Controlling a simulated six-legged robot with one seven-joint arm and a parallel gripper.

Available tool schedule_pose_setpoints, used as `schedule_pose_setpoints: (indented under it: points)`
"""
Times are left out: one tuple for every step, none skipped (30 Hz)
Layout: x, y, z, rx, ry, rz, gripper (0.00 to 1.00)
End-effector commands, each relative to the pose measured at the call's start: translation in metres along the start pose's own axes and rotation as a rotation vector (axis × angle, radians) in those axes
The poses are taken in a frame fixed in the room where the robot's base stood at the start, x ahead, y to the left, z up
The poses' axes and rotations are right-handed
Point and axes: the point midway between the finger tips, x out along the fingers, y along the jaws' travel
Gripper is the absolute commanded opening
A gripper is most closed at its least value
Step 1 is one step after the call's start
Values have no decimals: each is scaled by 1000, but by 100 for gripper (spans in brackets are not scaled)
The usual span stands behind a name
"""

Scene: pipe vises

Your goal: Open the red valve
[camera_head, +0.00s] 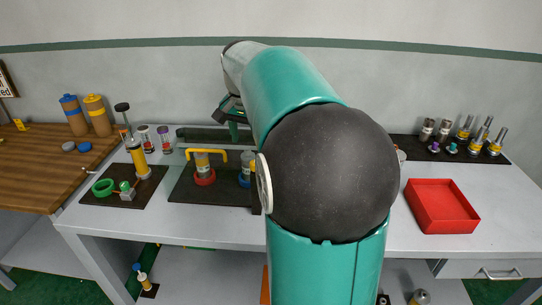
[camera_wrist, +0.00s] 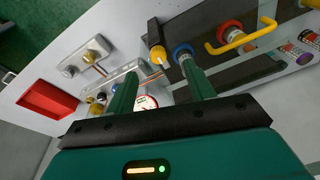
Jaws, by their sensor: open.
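A red ring-shaped fitting (camera_head: 205,177) sits around the base of an upright cylinder on a dark mat, beneath a yellow bar handle (camera_head: 190,152). The red fitting (camera_wrist: 228,30) and yellow handle (camera_wrist: 240,38) also show at the upper right of the wrist view. I cannot tell whether this red fitting is the task's valve. My gripper (camera_wrist: 158,68) is open, its two green fingers apart with nothing held. In the head view my gripper (camera_head: 232,122) is above the bench, behind the mat. My arm hides the middle of the bench there.
A blue ring fitting (camera_wrist: 183,50) and a yellow-topped part stand near the fingertips. A white dial gauge (camera_wrist: 146,103) is partly hidden between the fingers. A green ring (camera_head: 103,187) lies on the left mat. A red tray (camera_head: 440,206) stands right, with clear bench around it.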

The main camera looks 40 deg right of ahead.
Motion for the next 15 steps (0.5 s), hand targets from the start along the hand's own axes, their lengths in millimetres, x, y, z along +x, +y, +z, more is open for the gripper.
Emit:
schedule_pose_setpoints:
  points:
    - [13, 13, -30, 87, -23, 18, 54]
    - [19, 20, -45, 135, -33, 27, 54]
    - [28, 31, -64, 201, -49, 39, 54]
    - [34, 40, -78, 249, -59, 46, 54]
    - [41, 50, -92, 297, -70, 55, 54]
    - [51, 63, -108, 359, -84, 65, 54]
    - [57, 73, -120, 404, -94, 72, 54]
    - [64, 82, -130, 446, -102, 78, 54]
    - [71, 95, -142, 495, -113, 85, 54]
    - [76, 103, -149, 527, -120, 90, 54]
    - [80, 110, -156, 556, -126, 93, 54]
    - [85, 119, -162, 588, -133, 98, 54]
    - [88, 124, -166, 607, -138, 100, 54]
    - [90, 128, -169, 622, -140, 102, 54]
    - [93, 132, -172, 636, -144, 103, 54]
